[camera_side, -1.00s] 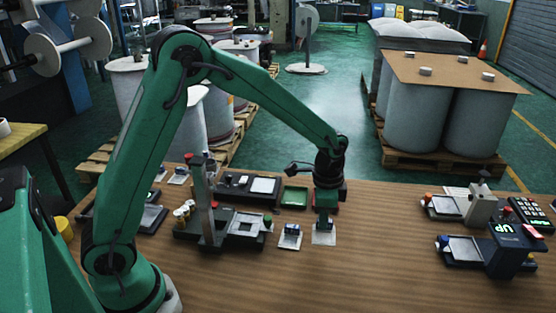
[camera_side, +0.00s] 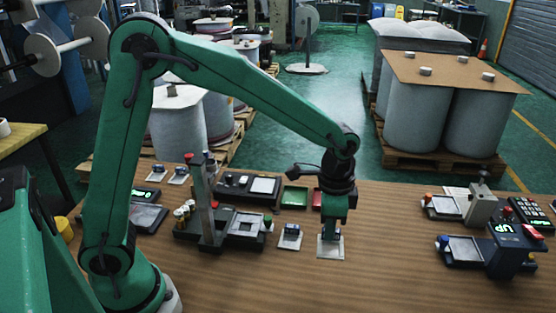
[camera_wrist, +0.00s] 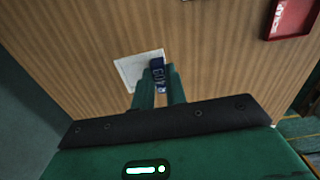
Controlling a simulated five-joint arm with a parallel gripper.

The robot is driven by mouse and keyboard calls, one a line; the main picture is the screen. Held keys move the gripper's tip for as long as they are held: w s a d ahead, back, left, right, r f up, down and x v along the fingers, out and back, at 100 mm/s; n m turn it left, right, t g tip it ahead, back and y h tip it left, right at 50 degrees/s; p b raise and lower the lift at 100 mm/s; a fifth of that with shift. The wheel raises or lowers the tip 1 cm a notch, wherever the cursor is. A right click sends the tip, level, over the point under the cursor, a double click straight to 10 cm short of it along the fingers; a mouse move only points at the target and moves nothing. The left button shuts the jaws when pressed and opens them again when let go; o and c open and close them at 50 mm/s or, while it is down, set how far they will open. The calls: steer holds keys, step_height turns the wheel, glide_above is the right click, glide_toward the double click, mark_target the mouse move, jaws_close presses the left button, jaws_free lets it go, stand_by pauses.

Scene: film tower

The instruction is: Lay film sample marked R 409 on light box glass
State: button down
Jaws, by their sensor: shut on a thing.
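My gripper (camera_side: 331,233) is shut on the blue tab of a pale film sample (camera_side: 330,249), right of the bench's middle. The wrist view shows the film (camera_wrist: 133,69) as a whitish square beside the dark blue tab (camera_wrist: 157,73) between my fingers (camera_wrist: 158,88). White marks on the tab are too small to read surely. I cannot tell whether the film touches the bench or hangs just above it. A dark unit with a pale glass panel (camera_side: 264,185), which looks like the light box, stands behind and to the left.
Another blue-tabbed sample (camera_side: 290,236) lies left of my gripper. A dark fixture with a post (camera_side: 207,222) stands farther left. A green tray (camera_side: 294,196) and a red tray (camera_wrist: 293,18) are behind. Instruments (camera_side: 464,250) stand at right. The front bench is clear.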

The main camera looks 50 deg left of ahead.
steer(key=shift+w+a, duration=0.1)
steer(key=w+a, duration=0.3)
steer(key=a, duration=1.4)
steer(key=w+a+f, duration=0.1)
steer(key=w+a, duration=0.2)
steer(key=a, duration=1.5)
steer(key=shift+w+a+f, duration=0.15)
steer(key=shift+w+f, duration=0.05)
steer(key=shift+f, duration=0.05)
steer(key=shift+f, duration=0.2)
steer(key=shift+f, duration=2.55)
steer(key=shift+f, duration=0.35)
